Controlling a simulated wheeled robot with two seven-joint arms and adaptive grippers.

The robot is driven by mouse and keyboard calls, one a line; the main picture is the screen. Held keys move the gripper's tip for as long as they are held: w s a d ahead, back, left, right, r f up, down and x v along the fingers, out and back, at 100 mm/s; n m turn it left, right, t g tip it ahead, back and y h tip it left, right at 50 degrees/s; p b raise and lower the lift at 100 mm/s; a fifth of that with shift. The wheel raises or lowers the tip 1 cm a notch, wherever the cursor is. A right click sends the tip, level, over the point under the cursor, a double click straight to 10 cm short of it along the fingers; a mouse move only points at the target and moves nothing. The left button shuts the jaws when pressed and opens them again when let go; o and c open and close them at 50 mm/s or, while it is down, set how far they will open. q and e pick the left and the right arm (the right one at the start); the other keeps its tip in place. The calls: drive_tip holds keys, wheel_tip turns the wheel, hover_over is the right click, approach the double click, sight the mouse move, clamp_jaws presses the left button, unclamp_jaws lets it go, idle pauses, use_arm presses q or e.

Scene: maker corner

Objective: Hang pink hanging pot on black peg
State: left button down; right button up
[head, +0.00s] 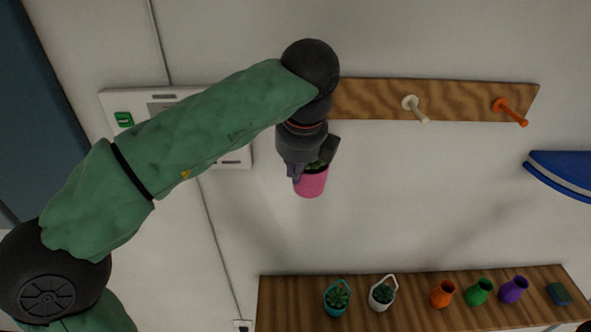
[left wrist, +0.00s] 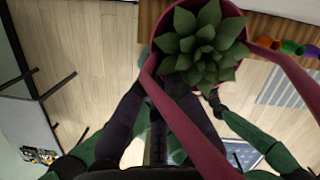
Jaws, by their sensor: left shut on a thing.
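My left gripper (head: 297,172) is shut on the pink hanging pot (head: 312,184), held in the air in front of the wall, below the left part of the wooden peg rail (head: 450,99). In the left wrist view the pot (left wrist: 238,24) holds a green succulent, and its pink handle (left wrist: 185,125) runs toward the camera. The pot is apart from the rail. I cannot make out a black peg; my arm covers the rail's left part. A cream peg (head: 415,108) and an orange peg (head: 510,111) show bare.
A wooden shelf (head: 410,316) below carries a teal hanging pot (head: 336,302), a white hanging pot (head: 381,296) and several small coloured vases. A white panel (head: 236,158) is on the wall behind my arm. A blue object (head: 560,172) juts in at right. The wall below the rail is clear.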

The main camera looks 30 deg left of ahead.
use_arm(q)
drive_tip(key=shift+w+f, duration=0.1)
drive_tip(key=shift+f, duration=0.25)
drive_tip(key=c, duration=1.3)
unclamp_jaws()
drive_tip(key=v, duration=0.8)
